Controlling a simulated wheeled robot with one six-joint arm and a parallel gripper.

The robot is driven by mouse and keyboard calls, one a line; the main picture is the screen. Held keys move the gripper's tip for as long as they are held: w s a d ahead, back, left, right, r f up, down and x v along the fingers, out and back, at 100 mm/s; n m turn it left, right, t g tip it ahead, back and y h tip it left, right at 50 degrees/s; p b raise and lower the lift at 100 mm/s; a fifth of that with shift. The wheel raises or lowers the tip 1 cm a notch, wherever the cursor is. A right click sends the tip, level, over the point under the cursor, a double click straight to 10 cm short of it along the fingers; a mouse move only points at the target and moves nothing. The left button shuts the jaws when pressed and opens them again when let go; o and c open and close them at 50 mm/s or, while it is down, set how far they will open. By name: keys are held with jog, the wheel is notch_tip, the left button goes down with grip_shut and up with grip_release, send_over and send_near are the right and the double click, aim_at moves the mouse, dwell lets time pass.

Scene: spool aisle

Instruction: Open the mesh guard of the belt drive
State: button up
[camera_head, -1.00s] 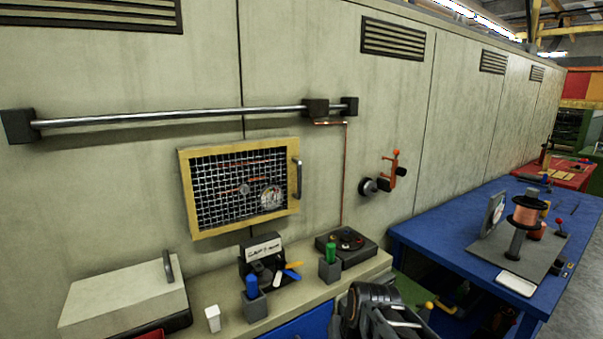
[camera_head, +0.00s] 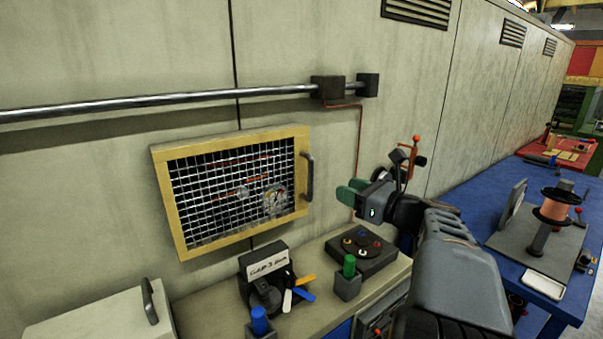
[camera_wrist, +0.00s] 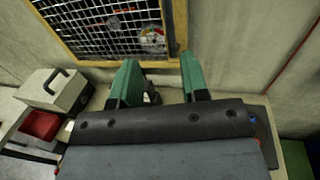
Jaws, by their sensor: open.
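The mesh guard (camera_head: 180,252) is a yellow-framed wire panel on the wall. It looks shut, flush with the wall. Its dark upright handle (camera_head: 310,177) is on the right side of the frame. Behind the mesh I see reddish belt parts and a round dial (camera_head: 275,199). My gripper (camera_head: 350,192) has green fingers and is to the right of the handle, apart from it, pointing left. In the wrist view my gripper (camera_wrist: 160,80) shows its two green fingers spread with nothing between them, and the mesh guard (camera_wrist: 100,62) is beyond them; the handle is not clear there.
A steel rail (camera_head: 200,99) runs along the wall above the guard. Below stand a labelled tool holder (camera_head: 266,262), a green-topped holder (camera_head: 347,285), a button box (camera_head: 361,252) and a pale lidded box (camera_head: 90,318). A blue table (camera_head: 470,207) is at right.

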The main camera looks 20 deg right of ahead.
aim_at(312, 175)
jog(key=x, duration=0.4)
jog(key=p+x, duration=0.1)
jog(key=x, duration=0.3)
jog(key=d+p+x, duration=0.1)
jog(key=x, duration=0.4)
jog(key=shift+w+d+f, duration=0.1)
jog(key=shift+w, duration=0.1)
jog(key=shift+c, duration=0.4)
grip_shut()
